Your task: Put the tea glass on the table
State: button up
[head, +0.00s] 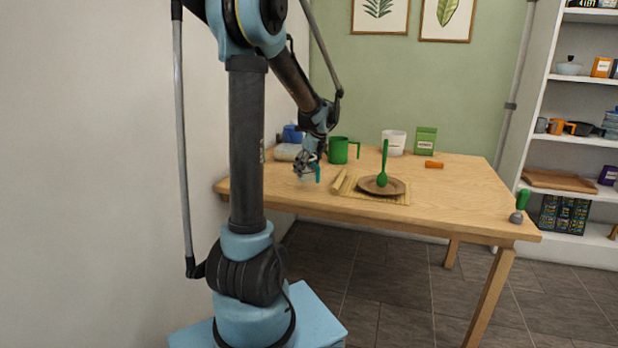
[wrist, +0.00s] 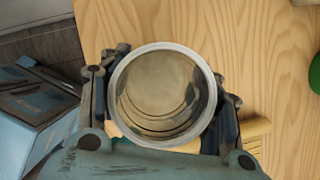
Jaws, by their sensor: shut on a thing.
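The tea glass (wrist: 160,85) is a clear, round glass seen from above in the wrist view, its mouth facing the camera. My gripper (wrist: 161,95) is shut on it, with one finger on each side. In the head view my gripper (head: 308,166) is over the left part of the wooden table (head: 460,185), near its front edge. The glass is hardly visible there, small and pale below the fingers. The table's wood grain (wrist: 270,45) lies below the glass in the wrist view. I cannot tell whether the glass base touches the tabletop.
A wooden rolling pin (head: 338,181) and a bamboo mat (head: 403,198) with a brown plate (head: 367,185) and green spoon (head: 384,160) lie to the right. A green mug (head: 338,150), white pot (head: 394,142) and green box (head: 425,141) stand behind. The table's right part is mostly clear.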

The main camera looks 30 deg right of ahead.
aim_at(306, 175)
jog(key=shift+f, duration=1.9)
jog(key=o, duration=1.2)
jog(key=shift+f, duration=0.1)
jog(key=shift+c, duration=0.2)
